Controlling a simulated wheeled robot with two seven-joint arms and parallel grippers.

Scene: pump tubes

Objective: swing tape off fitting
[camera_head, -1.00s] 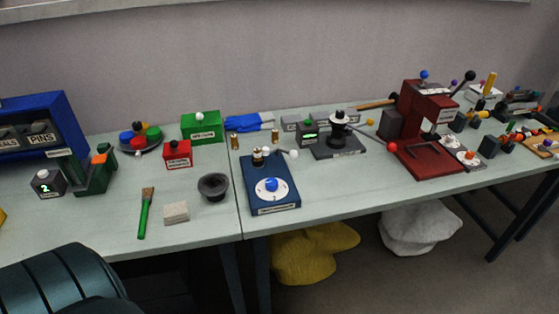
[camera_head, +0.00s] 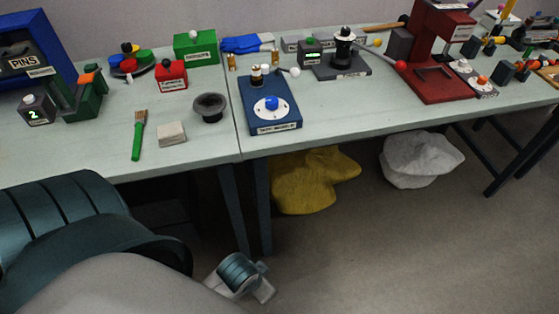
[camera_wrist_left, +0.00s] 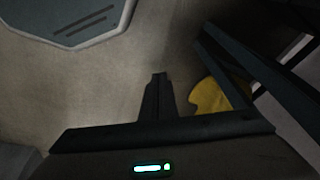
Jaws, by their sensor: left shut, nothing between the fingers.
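My left gripper (camera_wrist_left: 158,95) shows in the left wrist view, its dark fingers together and empty, over the floor below table height. No tape or fitting can be made out for certain at this size. A blue unit with a dial (camera_head: 272,112) stands near the table's front edge, with a small brass-and-black part (camera_head: 257,78) and a white-knobbed lever on top. Behind it on the right, a dark base (camera_head: 343,68) carries a black-and-white post (camera_head: 344,42). A green stand with an orange top (camera_head: 90,98) is at the left. My right gripper is not in view.
A brush (camera_head: 138,134), a pale block (camera_head: 171,134) and a dark bowl (camera_head: 210,107) lie near the front edge. A red press (camera_head: 436,75) stands at the right. A yellow bag (camera_head: 308,182) and a white bag (camera_head: 420,160) sit on the floor under the tables (camera_head: 215,145).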

